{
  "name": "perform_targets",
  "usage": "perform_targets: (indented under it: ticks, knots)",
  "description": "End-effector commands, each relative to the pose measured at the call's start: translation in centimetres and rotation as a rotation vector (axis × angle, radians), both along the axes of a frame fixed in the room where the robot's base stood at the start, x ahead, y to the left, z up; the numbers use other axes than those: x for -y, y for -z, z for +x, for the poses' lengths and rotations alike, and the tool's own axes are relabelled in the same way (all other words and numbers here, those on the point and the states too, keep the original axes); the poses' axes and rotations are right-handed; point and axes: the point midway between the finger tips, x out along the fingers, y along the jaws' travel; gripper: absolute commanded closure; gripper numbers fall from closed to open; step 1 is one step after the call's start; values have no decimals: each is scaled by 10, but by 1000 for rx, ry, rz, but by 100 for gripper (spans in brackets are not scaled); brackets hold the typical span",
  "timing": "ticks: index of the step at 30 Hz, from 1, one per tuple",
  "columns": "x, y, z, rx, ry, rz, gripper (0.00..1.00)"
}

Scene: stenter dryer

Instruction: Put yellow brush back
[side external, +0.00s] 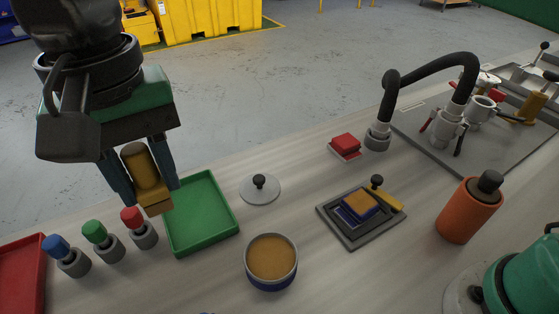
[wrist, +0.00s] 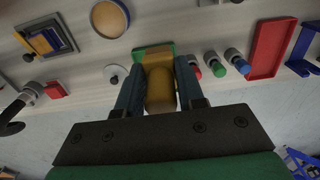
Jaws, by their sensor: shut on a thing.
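My gripper (side external: 146,190) is at the upper left of the side view, raised above the bench. It is shut on the yellow brush (side external: 146,168), a brownish-yellow cylinder with a paler yellow block at its lower end. The brush tilts slightly between the two fingers. In the wrist view the brush (wrist: 160,92) sits between the fingers, with the green tray (wrist: 152,52) partly hidden behind it. Blue (side external: 56,248), green (side external: 95,232) and red (side external: 131,218) tops stand upright in grey holders, left of the green tray. No empty holder is visible.
A red tray (side external: 22,278) lies at far left. A lid (side external: 260,190), an ochre-filled pot (side external: 271,257), a dark square plate (side external: 345,232) with a blue-and-yellow block, and an orange bottle (side external: 468,210) stand on the bench. A black hose (side external: 430,66) arches at right.

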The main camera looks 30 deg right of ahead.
Motion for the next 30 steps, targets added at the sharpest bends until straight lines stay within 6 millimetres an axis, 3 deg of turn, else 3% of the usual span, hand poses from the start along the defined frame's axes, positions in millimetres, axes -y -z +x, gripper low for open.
perform_targets:
  ticks: [5, 18, 30]
  knots:
    - [-1, 33, -1, 0, 0, 0, 100]
    - [0, 140, 0, 0, 0, 0, 100]
    - [0, 189, 0, 0, -1, 0, 100]
